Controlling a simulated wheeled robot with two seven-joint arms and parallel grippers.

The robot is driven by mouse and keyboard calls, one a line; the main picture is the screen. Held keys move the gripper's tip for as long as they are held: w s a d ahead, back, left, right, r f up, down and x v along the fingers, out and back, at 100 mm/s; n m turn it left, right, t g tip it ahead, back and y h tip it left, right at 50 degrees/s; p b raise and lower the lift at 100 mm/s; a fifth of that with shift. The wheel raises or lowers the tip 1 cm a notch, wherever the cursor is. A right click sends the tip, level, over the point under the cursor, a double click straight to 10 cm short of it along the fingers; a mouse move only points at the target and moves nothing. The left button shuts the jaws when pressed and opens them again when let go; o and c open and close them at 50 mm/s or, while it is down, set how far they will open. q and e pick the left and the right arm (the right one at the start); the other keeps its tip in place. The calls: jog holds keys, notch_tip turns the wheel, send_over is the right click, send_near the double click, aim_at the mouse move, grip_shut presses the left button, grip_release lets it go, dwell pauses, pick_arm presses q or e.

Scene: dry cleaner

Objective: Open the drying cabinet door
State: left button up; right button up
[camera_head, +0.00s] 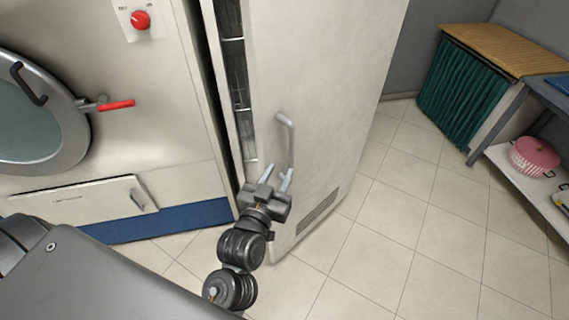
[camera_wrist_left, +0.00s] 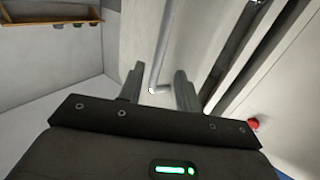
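The drying cabinet is tall and off-white, in the middle of the head view. Its door (camera_head: 330,90) stands ajar, and a dark gap with wire racks (camera_head: 238,85) shows along its left edge. A grey bar handle (camera_head: 291,145) is on the door's face; it also shows in the left wrist view (camera_wrist_left: 163,45). My left gripper (camera_head: 276,178) is open at the handle's lower end. In the left wrist view its two fingers stand apart, with the handle's end between them; I cannot tell whether they touch it. My right gripper is out of view.
At left is a machine with a round glass door (camera_head: 35,120), a red-tipped lever (camera_head: 117,105) and a red knob (camera_head: 140,20). At right are a green-curtained table (camera_head: 460,90) and a shelf with a pink basket (camera_head: 533,156). The tiled floor (camera_head: 400,230) between is clear.

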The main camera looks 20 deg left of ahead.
pick_arm(q)
jog(key=shift+s, duration=0.8)
